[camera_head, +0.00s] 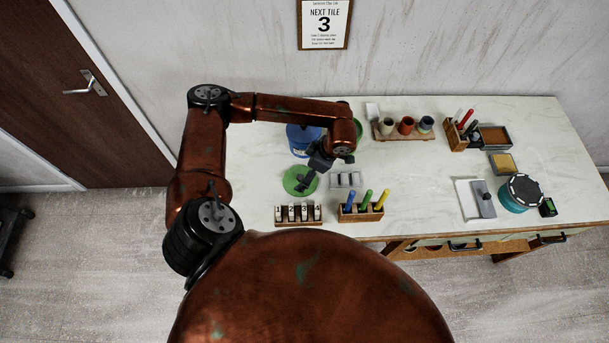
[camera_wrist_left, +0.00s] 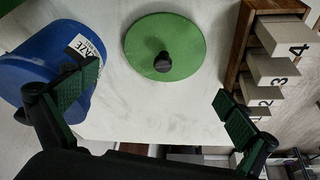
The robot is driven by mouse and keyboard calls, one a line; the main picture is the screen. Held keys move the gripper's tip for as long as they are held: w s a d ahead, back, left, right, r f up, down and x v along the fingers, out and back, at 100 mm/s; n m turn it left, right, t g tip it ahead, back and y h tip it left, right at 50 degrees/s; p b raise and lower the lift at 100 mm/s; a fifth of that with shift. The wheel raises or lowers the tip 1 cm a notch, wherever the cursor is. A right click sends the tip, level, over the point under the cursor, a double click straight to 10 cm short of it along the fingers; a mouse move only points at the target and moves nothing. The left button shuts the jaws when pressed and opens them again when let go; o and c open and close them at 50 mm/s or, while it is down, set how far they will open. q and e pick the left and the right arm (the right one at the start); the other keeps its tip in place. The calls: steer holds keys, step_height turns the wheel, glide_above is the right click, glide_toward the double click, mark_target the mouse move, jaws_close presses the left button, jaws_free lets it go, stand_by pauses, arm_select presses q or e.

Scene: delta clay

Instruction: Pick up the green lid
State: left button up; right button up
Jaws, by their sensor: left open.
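The green lid (camera_head: 293,181) is a flat round disc lying on the white table. In the left wrist view the green lid (camera_wrist_left: 183,40) shows whole, with a small black knob at its middle. My left gripper (camera_head: 306,184) is over the lid in the head view and partly hides its right side. In the wrist view my left gripper (camera_wrist_left: 155,104) is open and empty, its two fingers wide apart, with the lid beyond them between the finger lines. I cannot tell its height above the lid. My right gripper is not in view.
A blue tub (camera_head: 297,140) stands behind the lid; in the wrist view the blue tub (camera_wrist_left: 30,65) is close to a finger. A wooden rack of numbered tiles (camera_head: 280,221) is in front. A pen holder (camera_head: 360,213) and a pale tray (camera_head: 346,179) stand to the right.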

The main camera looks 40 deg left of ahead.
mark_target(301, 177)
arm_select(q)
steer(key=shift+s+a+f, duration=0.25)
steer(key=shift+a+f, duration=0.05)
steer(key=shift+f, duration=0.35)
steer(key=shift+s+a+f, duration=0.1)
steer(key=shift+f, duration=0.25)
steer(key=p+x, duration=0.1)
steer(key=x, duration=0.2)
steer(key=shift+f, duration=0.3)
steer(key=shift+a+f, duration=0.1)
steer(key=shift+f, duration=0.25)
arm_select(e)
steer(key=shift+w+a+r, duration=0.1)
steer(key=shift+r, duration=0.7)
arm_select(q)
steer(key=shift+c, duration=0.6)
